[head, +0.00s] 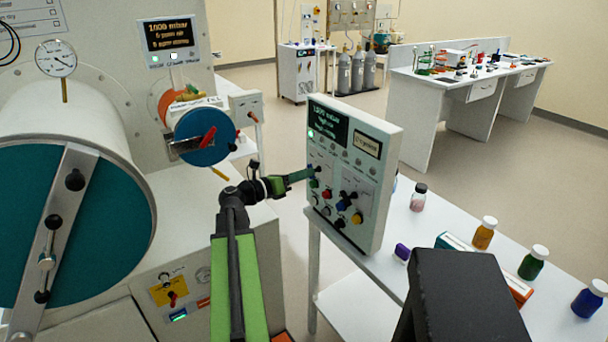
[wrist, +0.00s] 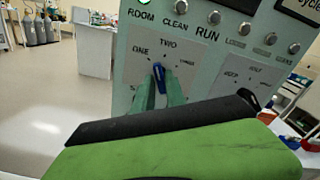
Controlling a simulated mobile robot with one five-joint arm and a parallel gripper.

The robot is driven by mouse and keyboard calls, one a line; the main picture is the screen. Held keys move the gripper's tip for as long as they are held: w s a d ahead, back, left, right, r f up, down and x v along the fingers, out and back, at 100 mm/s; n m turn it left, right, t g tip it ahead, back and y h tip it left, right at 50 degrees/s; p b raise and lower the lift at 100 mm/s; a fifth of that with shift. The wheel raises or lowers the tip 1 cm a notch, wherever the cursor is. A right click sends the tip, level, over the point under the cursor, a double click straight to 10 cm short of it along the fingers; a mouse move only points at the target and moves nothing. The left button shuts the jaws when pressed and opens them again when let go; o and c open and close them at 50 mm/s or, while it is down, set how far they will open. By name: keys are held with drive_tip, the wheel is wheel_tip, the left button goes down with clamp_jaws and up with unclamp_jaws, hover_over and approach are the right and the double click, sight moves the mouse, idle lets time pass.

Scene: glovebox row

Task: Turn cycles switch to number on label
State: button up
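The control panel (head: 333,215) stands upright at the near end of a white bench. In the wrist view the switch (wrist: 160,78) is a small blue knob on a pale plate. It points nearly straight up, leaning slightly left, below the word TWO; ONE is to its left and a smaller, unclear word to its right. My gripper (wrist: 160,88) has its teal fingers on both sides of the knob; whether they press on it I cannot tell. In the head view my gripper (head: 308,174) reaches the panel's left side. The label (head: 368,145) at the panel's top right ends in "cycles"; its number is unreadable.
Other knobs and coloured buttons (head: 343,205) sit close by on the panel. Several capped bottles (head: 484,233) and boxes stand on the bench (head: 395,270). A large glovebox chamber (head: 70,210) with a teal door is at left. Floor behind the panel is clear.

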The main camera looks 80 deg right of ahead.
drive_tip(key=shift+o, duration=1.4)
drive_tip(key=v, duration=1.2)
